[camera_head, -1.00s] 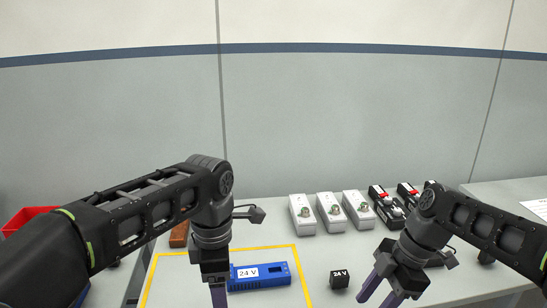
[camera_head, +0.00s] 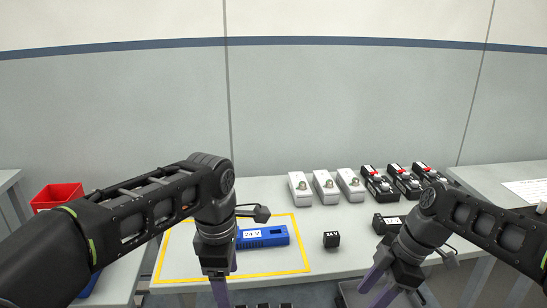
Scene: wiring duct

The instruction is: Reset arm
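My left gripper (camera_head: 219,290) points down at the table's front edge, in front of the yellow-taped area. Only part of its fingers shows, so its opening is hidden. My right gripper (camera_head: 378,285) points down in front of the table's front edge at the right. Its two purple fingers are apart with nothing between them. A blue block labelled 24 V (camera_head: 264,237) lies inside the yellow tape outline (camera_head: 297,229), partly behind my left wrist. A small black labelled cube (camera_head: 331,240) stands on the table to the right of the tape.
Several white boxes (camera_head: 325,187) and black devices with red parts (camera_head: 404,181) stand along the table's back. Another black labelled block (camera_head: 388,223) is beside my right arm. A red bin (camera_head: 58,195) is at the left. A side table with a paper (camera_head: 528,190) is at the right.

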